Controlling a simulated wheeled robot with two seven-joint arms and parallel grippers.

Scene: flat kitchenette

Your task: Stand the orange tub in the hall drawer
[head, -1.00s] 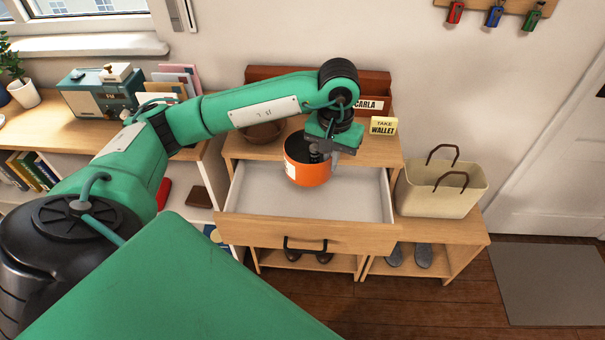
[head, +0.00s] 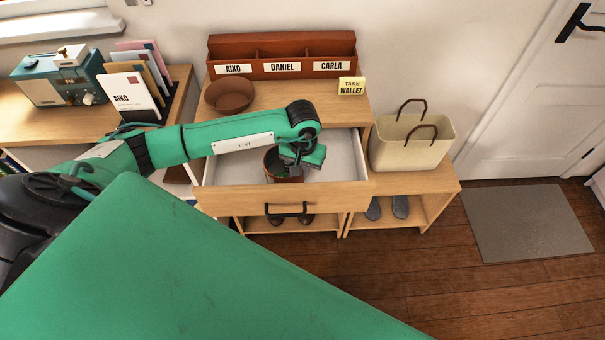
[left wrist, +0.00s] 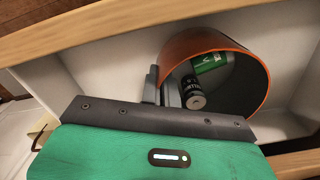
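The orange tub (head: 283,180) is inside the open hall drawer (head: 232,172), right of its middle and partly hidden by my left gripper (head: 295,168). In the left wrist view the orange tub (left wrist: 197,44) shows its rim, with a green and a dark cylinder inside. My left gripper (left wrist: 163,90) has one finger outside and one inside the tub's wall, and looks shut on it. I cannot tell whether the tub's base touches the drawer floor. My right gripper is not in view.
Behind the drawer, the cabinet top holds a brown bowl (head: 229,95), a letter rack (head: 282,57) and a yellow note (head: 351,86). A cream basket (head: 410,145) stands to the right. A radio (head: 60,78) and letters (head: 130,95) are left. The drawer floor is otherwise clear.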

